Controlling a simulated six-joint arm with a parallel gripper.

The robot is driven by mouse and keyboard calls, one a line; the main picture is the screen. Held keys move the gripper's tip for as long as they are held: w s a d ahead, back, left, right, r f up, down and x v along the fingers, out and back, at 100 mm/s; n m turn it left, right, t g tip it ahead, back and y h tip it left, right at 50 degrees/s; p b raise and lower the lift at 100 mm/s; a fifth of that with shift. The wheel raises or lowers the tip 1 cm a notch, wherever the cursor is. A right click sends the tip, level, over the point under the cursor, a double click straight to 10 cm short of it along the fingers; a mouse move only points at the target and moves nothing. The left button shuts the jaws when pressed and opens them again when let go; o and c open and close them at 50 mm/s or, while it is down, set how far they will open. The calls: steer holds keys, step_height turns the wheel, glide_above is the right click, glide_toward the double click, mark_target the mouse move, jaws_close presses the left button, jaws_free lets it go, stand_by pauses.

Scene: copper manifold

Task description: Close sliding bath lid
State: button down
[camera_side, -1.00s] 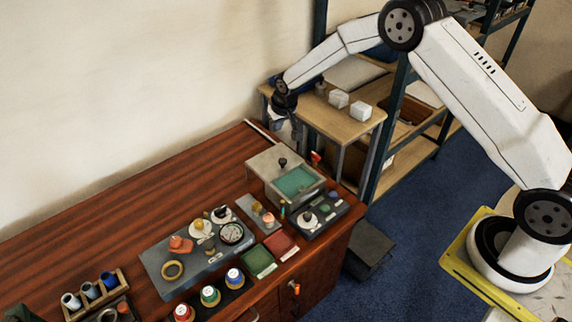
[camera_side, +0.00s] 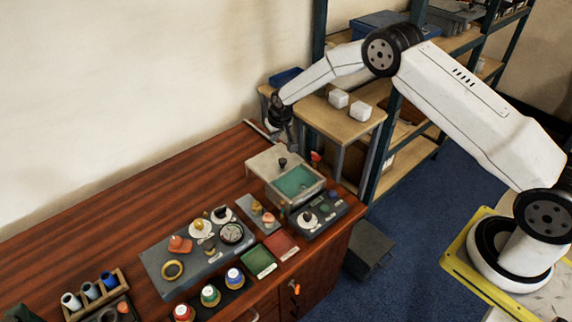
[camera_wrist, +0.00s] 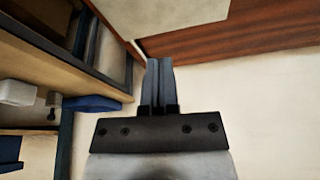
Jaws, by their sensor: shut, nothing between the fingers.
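The bath (camera_side: 297,184) is a grey box with green liquid, near the far right end of the wooden bench. Its sliding lid (camera_side: 268,160) is a pale plate with a dark knob (camera_side: 282,162). The lid sits toward the back left, so the green liquid shows at the front right. My gripper (camera_side: 292,148) is shut and empty, pointing down just behind and above the lid. I cannot tell whether it touches the lid. In the wrist view its fingers (camera_wrist: 158,62) are together, and a pale plate edge (camera_wrist: 175,15), likely the lid, shows beyond them.
A scale-like device (camera_side: 318,216) stands in front of the bath. A grey tray (camera_side: 190,255) with small parts lies to the left. A wooden shelf (camera_side: 345,125) with white blocks is behind on the right. The back left of the bench is clear.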

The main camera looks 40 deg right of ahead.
glide_above(276, 160)
steer(key=w, duration=0.2)
steer(key=shift+d+f, duration=0.15)
steer(key=shift+f, duration=0.95)
steer(key=shift+d+f, duration=0.1)
steer(key=shift+f, duration=0.95)
steer(key=shift+s+a+f, duration=0.15)
steer(key=shift+s, duration=0.75)
steer(key=shift+s+a+f, duration=0.1)
steer(key=shift+s+a, duration=0.05)
steer(key=shift+s, duration=0.75)
steer(key=shift+s, duration=0.2)
steer(key=s, duration=0.6)
steer(key=shift+s, duration=0.4)
steer(key=shift+w, duration=0.15)
steer(key=shift+w+d+r, duration=0.15)
steer(key=shift+w, duration=0.75)
steer(key=shift+w+d+r, duration=0.15)
steer(key=shift+w, duration=0.75)
steer(key=v, duration=1)
